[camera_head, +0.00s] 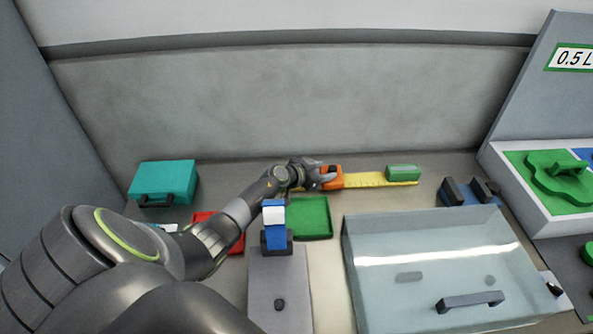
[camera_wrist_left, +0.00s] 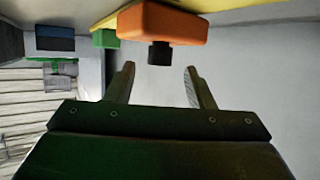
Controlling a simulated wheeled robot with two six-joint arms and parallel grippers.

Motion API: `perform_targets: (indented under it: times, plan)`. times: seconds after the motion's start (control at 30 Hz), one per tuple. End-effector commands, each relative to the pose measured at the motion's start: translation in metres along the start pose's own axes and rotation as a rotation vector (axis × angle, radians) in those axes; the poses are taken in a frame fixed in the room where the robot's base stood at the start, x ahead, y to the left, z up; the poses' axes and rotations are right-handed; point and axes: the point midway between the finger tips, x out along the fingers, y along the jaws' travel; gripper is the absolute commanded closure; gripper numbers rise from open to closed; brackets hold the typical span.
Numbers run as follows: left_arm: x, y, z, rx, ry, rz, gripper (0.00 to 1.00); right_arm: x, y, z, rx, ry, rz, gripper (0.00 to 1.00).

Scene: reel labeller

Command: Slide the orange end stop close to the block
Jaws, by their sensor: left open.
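The orange end stop (camera_head: 333,182) sits at the left end of a yellow ruler-like rail (camera_head: 362,180) near the back wall. The green block (camera_head: 403,172) is at the rail's right end, with a stretch of yellow between them. My left gripper (camera_head: 322,174) is at the end stop and partly hides it. In the left wrist view the orange end stop (camera_wrist_left: 163,26) has a black knob (camera_wrist_left: 160,53) facing the gripper. My open left fingers (camera_wrist_left: 159,76) are on either side of the knob's line, with the knob just ahead of the tips. My right gripper is not seen.
A green tray (camera_head: 325,230) and a red tray (camera_head: 235,246) lie in front of the rail. A blue and white piece stands on a grey base (camera_head: 266,290). A clear lidded box (camera_head: 430,235) fills the front right. A teal case (camera_head: 180,172) is at left.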

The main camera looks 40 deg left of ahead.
Motion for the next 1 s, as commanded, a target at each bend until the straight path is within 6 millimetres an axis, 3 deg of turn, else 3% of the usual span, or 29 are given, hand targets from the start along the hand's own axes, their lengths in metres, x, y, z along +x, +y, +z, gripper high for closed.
perform_targets:
  times: [0.03, 0.23, 0.6, 0.8, 1.0]
  plan:
    - [-0.014, -0.001, -0.004, 0.003, -0.002, -0.001, 0.51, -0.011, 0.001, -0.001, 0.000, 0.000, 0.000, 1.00]
    - [-0.056, -0.001, -0.003, 0.004, -0.002, -0.001, 0.51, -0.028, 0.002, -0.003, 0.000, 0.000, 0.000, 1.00]
    - [-0.125, -0.001, -0.001, 0.003, -0.001, -0.002, 0.51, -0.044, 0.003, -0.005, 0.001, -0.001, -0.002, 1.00]
    - [-0.139, -0.001, -0.001, 0.001, 0.001, -0.001, 0.51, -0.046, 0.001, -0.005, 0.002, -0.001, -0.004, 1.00]
    - [-0.141, 0.000, -0.001, 0.000, 0.001, -0.001, 0.51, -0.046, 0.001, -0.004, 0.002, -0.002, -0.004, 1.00]
